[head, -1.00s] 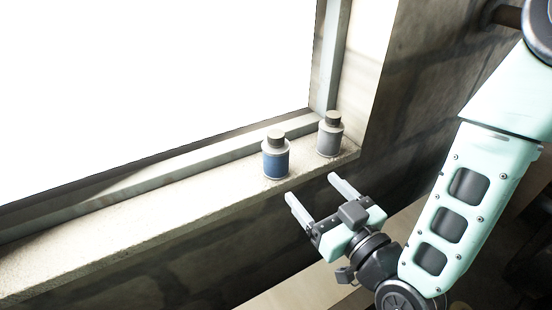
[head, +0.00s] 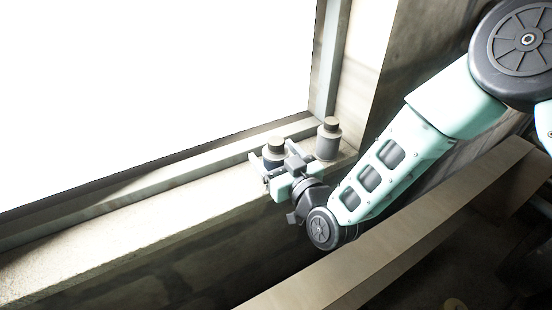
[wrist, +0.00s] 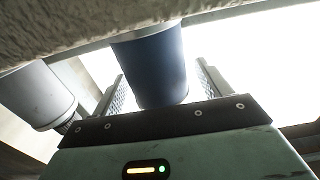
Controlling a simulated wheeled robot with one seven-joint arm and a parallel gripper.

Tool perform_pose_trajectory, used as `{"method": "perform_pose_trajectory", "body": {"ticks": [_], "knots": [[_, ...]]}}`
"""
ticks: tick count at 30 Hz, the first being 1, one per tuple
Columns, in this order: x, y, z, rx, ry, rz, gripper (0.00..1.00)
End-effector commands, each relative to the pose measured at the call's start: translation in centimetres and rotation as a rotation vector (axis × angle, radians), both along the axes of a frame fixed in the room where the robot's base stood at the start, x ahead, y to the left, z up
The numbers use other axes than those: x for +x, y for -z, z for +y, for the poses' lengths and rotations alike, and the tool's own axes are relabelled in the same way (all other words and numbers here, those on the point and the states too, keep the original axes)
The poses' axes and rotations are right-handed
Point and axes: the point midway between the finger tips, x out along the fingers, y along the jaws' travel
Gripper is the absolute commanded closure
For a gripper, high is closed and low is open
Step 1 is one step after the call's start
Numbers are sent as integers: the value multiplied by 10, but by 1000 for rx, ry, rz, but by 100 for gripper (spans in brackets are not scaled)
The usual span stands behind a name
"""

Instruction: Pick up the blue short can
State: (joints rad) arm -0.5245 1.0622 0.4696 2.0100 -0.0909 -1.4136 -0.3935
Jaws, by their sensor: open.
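The blue short can (head: 275,149) stands on the window sill, its dark cap showing in the head view above my gripper and its body mostly hidden. My gripper (head: 272,168) is at the can with its jaws open. In the wrist view the blue can (wrist: 152,68) sits between the two fingers of my gripper (wrist: 160,88). Gaps show on both sides, so the fingers look apart from it.
A grey can (head: 327,140) stands on the sill close to the right of the blue one; in the wrist view it is just outside the left finger. The window frame (head: 170,178) runs behind. The sill (head: 120,228) is clear to the left. A wooden beam (head: 400,235) lies in front, below my arm.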

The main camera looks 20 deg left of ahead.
Motion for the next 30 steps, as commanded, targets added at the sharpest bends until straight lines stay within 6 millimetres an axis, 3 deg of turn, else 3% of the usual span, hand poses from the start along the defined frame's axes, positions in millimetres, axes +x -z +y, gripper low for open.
{"method": "perform_pose_trajectory", "body": {"ticks": [4,12,17,18,30], "knots": [[10,-1,11,1,0,-1,23],[11,0,12,0,0,0,26],[11,0,12,0,0,0,70],[11,0,12,0,0,0,74],[11,-7,12,1,0,-2,74]]}}
